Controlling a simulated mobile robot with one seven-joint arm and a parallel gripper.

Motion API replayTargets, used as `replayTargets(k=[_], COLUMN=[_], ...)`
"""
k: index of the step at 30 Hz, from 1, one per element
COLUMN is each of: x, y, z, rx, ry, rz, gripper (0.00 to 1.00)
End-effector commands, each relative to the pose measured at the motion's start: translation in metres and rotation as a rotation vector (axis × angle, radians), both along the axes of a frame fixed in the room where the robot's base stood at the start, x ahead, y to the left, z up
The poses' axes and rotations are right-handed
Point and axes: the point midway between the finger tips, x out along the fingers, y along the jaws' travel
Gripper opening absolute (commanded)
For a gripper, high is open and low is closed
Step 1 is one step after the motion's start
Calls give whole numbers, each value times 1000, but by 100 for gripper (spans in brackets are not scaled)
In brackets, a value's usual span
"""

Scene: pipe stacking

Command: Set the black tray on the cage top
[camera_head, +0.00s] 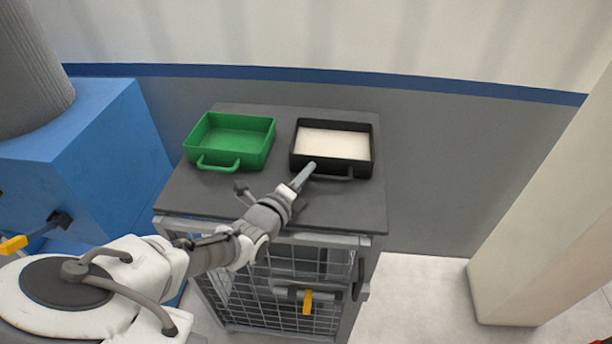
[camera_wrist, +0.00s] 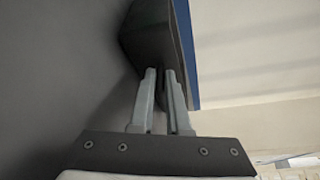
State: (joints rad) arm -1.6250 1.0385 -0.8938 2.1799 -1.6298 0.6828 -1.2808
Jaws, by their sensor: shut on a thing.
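The black tray (camera_head: 374,160) has a pale inside and a handle at its front. It is at the back right of the dark grey cage top (camera_head: 240,200); I cannot tell whether it rests fully on it. My gripper (camera_head: 308,170) reaches in from the front left and is shut on the tray's handle. In the wrist view the two grey fingers (camera_wrist: 160,75) meet the dark tray (camera_wrist: 152,35), with the handle mostly hidden between them.
A green tray (camera_head: 232,136) with a front handle stands at the back left of the cage top, a narrow gap from the black one. The cage (camera_head: 290,290) has a mesh front and a yellow-tabbed latch. A blue machine stands left, a pale pillar right.

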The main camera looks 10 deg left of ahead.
Motion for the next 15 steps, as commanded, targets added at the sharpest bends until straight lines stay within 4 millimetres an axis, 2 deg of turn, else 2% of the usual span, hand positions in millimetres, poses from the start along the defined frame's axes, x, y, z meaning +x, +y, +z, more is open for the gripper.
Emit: replayTargets(k=[6, 7, 11, 15], x=[0, 0, 0, 0], y=[0, 0, 0, 0], z=[0, 0, 0, 0], rx=[2, 3, 2, 2], ry=[0, 1, 1, 1], rz=[-1, -1, -1, -1], gripper=[0, 20, 43, 44])
